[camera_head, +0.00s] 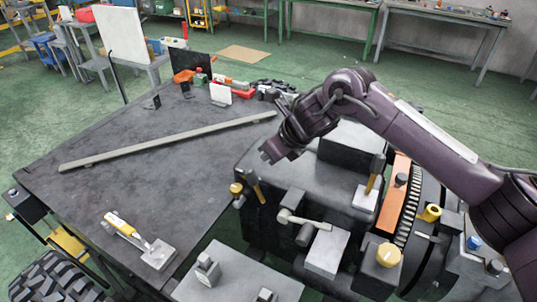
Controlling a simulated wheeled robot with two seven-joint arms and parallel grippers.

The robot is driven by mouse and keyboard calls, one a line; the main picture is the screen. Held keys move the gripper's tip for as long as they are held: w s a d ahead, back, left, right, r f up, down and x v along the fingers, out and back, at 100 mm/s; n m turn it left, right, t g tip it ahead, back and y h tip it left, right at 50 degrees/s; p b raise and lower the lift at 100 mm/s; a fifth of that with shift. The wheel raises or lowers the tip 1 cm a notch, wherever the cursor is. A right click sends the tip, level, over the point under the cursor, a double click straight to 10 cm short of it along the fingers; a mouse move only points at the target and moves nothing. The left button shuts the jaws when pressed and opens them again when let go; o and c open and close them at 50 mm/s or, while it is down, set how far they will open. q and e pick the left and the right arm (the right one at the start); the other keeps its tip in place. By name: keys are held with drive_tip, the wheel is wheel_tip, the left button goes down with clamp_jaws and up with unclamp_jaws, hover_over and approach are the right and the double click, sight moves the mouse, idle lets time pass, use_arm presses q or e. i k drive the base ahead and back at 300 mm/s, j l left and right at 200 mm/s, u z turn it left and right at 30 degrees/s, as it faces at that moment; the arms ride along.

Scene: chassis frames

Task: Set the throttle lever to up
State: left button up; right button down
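I see several levers and cannot tell for sure which is the throttle lever. A black-knobbed lever (401,180) stands at an orange panel (394,200) beside a curved, toothed strip. A yellow-handled lever (122,225) lies tilted on a grey base (160,255) at the table's front left. A lever with a dark head and orange-brown shaft (374,178) stands on a white block (366,199). A pale handle (303,220) lies nearly flat at the console's front. My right gripper (271,153) hangs above the console's back left edge, apart from these levers; its finger gap is unclear. My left gripper is out of view.
A dark table (130,190) fills the left, with a long grey bar (170,140) across it. Red and white items stand at its back edge. Yellow knobs (389,255) and a blue knob (473,242) stand at the right. A tyre (55,280) is at the lower left.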

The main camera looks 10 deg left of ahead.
sight(284, 216)
drive_tip(key=k, duration=1.5)
